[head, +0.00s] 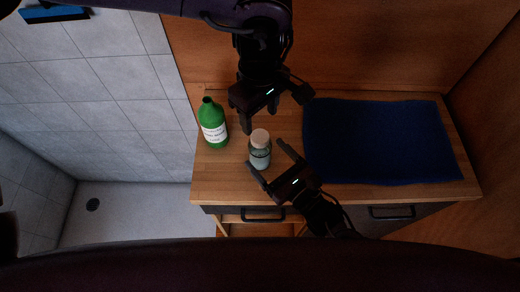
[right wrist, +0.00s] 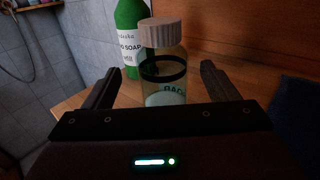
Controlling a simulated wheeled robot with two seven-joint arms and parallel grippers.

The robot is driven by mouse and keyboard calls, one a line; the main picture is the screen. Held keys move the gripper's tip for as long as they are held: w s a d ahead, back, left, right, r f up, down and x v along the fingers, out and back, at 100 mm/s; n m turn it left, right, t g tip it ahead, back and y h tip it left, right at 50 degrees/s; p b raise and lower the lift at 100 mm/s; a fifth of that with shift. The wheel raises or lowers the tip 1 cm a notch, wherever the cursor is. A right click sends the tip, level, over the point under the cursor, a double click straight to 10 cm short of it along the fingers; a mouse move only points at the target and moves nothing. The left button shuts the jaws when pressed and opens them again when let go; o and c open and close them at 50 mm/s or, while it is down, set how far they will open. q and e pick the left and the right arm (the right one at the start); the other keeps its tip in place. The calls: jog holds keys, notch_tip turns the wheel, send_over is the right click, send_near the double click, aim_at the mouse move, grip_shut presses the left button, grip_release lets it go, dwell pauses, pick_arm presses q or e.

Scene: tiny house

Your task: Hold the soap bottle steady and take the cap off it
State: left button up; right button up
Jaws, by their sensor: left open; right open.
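A small clear bottle (head: 260,158) with a pale ribbed cap (head: 260,138) stands upright on the wooden counter. In the right wrist view the cap (right wrist: 161,32) sits on the bottle (right wrist: 164,72), whose label is partly hidden. A green bottle (head: 213,128) stands to its left; its label reads "SOAP" in the right wrist view (right wrist: 131,48). My right gripper (head: 266,156) is open, its fingers on either side of the small clear bottle, apart from it in the wrist view. My left gripper (head: 274,110) is open and empty above and behind the small bottle.
A dark blue cloth (head: 380,142) covers the right part of the counter (head: 228,182). Drawers with dark handles (head: 263,214) are at the counter's front. A wooden wall (head: 370,50) stands behind. A tiled shower area (head: 120,130) lies to the left.

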aim_at(260, 137)
pick_arm(q)
jog(key=shift+w+f, duration=0.15)
jog(key=shift+w, duration=0.2)
pick_arm(e)
jog(key=x, duration=0.4)
jog(key=shift+w+d+f, duration=0.15)
pick_arm(q)
jog(key=shift+s, duration=0.15)
pick_arm(e)
jog(key=c, duration=0.6)
grip_shut()
pick_arm(q)
jog(key=shift+f, duration=3.95)
